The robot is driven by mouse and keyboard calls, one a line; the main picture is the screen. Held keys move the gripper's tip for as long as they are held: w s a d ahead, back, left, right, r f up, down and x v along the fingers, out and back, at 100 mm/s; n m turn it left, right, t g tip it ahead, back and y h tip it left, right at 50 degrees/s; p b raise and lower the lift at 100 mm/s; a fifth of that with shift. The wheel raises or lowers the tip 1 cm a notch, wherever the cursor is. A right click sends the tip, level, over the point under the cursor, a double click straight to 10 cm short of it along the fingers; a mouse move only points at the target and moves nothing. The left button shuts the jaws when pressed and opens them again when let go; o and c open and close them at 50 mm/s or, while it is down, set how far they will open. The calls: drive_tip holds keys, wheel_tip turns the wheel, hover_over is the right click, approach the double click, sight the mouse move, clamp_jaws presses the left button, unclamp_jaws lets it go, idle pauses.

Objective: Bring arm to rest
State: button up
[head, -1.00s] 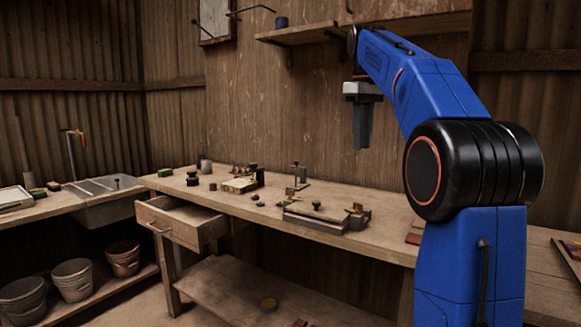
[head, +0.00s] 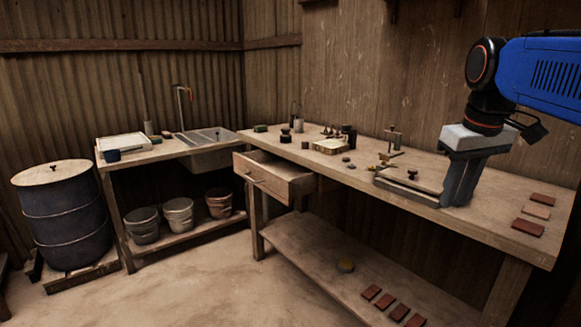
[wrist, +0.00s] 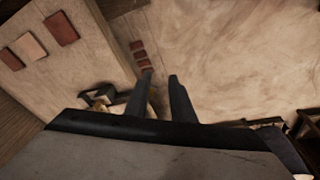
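My blue arm reaches in from the right in the head view. My gripper (head: 456,200) points down over the front part of the long bench (head: 420,205), just right of the metal press (head: 408,187). I cannot tell how high it is above the bench. In the wrist view my gripper (wrist: 160,76) shows two dark fingers with a gap between them and nothing held.
Several reddish tiles (head: 528,227) lie on the bench's right end, and more (head: 385,301) on the lower shelf. The drawer (head: 275,178) stands open. A sink (head: 207,140), buckets (head: 178,213) and a barrel (head: 66,215) are on the left. The floor between is clear.

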drive_tip(key=s+a+f+m+t, duration=0.1)
drive_tip(key=s+a+f, duration=0.1)
drive_tip(key=s+f, duration=0.5)
drive_tip(key=s+a+f+m+t, duration=0.1)
drive_tip(key=s+a+f, duration=0.2)
drive_tip(key=s+f, duration=0.5)
wheel_tip(320, 180, down, 8)
